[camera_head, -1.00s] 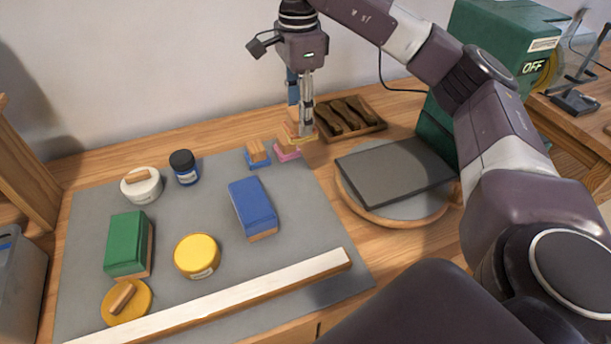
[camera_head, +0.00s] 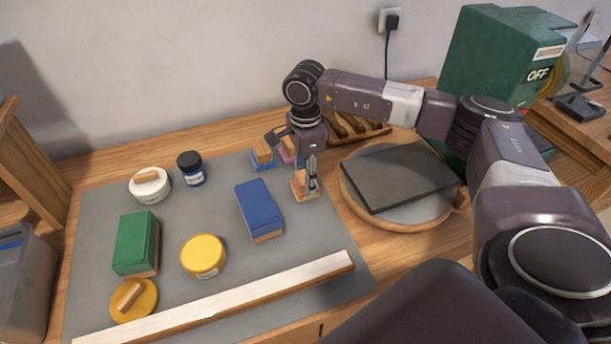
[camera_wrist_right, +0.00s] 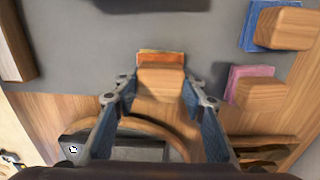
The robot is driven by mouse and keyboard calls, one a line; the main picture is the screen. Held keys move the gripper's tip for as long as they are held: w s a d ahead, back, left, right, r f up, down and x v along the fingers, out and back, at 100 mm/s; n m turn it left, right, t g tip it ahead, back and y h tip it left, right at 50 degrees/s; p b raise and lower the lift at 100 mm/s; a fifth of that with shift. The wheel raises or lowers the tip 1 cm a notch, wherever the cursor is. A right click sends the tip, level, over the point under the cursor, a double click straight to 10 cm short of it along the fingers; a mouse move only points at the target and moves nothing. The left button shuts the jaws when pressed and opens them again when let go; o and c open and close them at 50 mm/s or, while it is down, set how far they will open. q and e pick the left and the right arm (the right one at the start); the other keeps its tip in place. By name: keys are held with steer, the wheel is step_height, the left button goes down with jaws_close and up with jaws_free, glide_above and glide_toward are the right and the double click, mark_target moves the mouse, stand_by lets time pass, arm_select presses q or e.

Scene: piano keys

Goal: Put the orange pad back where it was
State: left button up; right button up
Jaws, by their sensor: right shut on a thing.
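The orange pad (camera_wrist_right: 160,57) has a wooden block on top, and my right gripper (camera_head: 309,188) is shut on that block. In the wrist view the two fingers of my right gripper (camera_wrist_right: 160,88) flank the wood, with the orange layer at the far side. In the head view the orange pad (camera_head: 299,190) is partly hidden by the fingers, near the right edge of the grey mat (camera_head: 215,215). I cannot tell how high it is above the mat. My left gripper is not in view.
A blue-based pad (camera_head: 262,155) and a pink pad (camera_head: 286,153) lie behind my right gripper. A blue block (camera_head: 257,207) is left of it; a round board with a dark slab (camera_head: 400,175) is right. A pale wooden strip (camera_head: 225,298) lies in front.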

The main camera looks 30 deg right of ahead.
steer(key=shift+f, duration=0.2)
steer(key=o, duration=1.1)
steer(key=shift+r, duration=0.1)
steer(key=shift+r, duration=0.25)
step_height(320, 180, up, 12)
steer(key=b, duration=0.1)
steer(key=shift+f+b, duration=0.15)
steer(key=shift+b, duration=0.25)
